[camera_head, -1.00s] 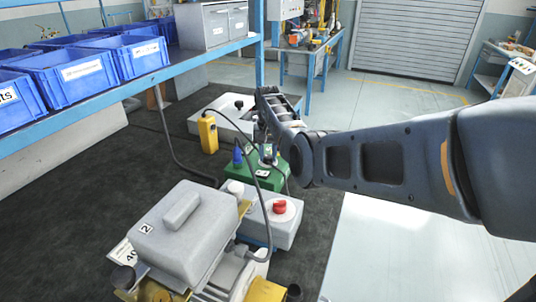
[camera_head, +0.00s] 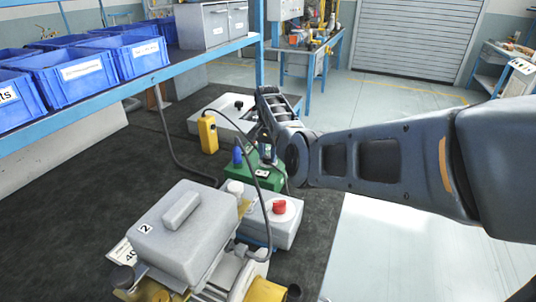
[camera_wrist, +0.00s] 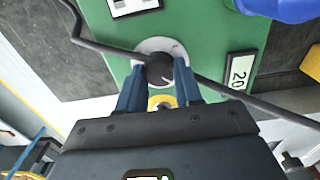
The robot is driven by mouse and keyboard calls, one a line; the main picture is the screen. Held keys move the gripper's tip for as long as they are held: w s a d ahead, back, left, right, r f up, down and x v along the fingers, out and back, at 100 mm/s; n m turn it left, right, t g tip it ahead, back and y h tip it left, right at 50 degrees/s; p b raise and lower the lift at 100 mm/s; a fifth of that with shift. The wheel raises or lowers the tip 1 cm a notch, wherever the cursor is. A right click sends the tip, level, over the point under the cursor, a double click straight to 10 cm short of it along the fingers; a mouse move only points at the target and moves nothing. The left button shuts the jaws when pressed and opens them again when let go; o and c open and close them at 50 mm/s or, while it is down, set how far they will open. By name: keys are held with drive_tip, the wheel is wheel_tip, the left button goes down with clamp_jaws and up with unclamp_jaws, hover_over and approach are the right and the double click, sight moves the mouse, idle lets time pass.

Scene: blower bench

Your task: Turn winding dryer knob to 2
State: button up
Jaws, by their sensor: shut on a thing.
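The winding dryer is likely the green box (camera_head: 264,177) on the dark bench mat, partly hidden behind my arm in the head view. Its green top (camera_wrist: 215,45) fills much of the wrist view. A dark round knob (camera_wrist: 160,70) sits on a pale dial (camera_wrist: 176,47) there. My gripper (camera_wrist: 160,82) has its two blue fingers on either side of the knob, shut on it. A light pointer line shows on the knob, but I cannot read the dial marks.
A black cable (camera_wrist: 95,42) crosses the green top close to the fingers. A blue bottle (camera_head: 237,152) and yellow pendant (camera_head: 208,133) stand nearby. A grey box with a red button (camera_head: 280,207) and a grey motor (camera_head: 183,228) lie in front. Blue bins (camera_head: 70,75) stand on a shelf.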

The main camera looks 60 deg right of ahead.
sight(268, 156)
drive_tip(key=o, duration=1)
drive_tip(key=shift+o, duration=0.2)
drive_tip(key=shift+r+b, duration=0.3)
drive_tip(key=shift+r, duration=3.65)
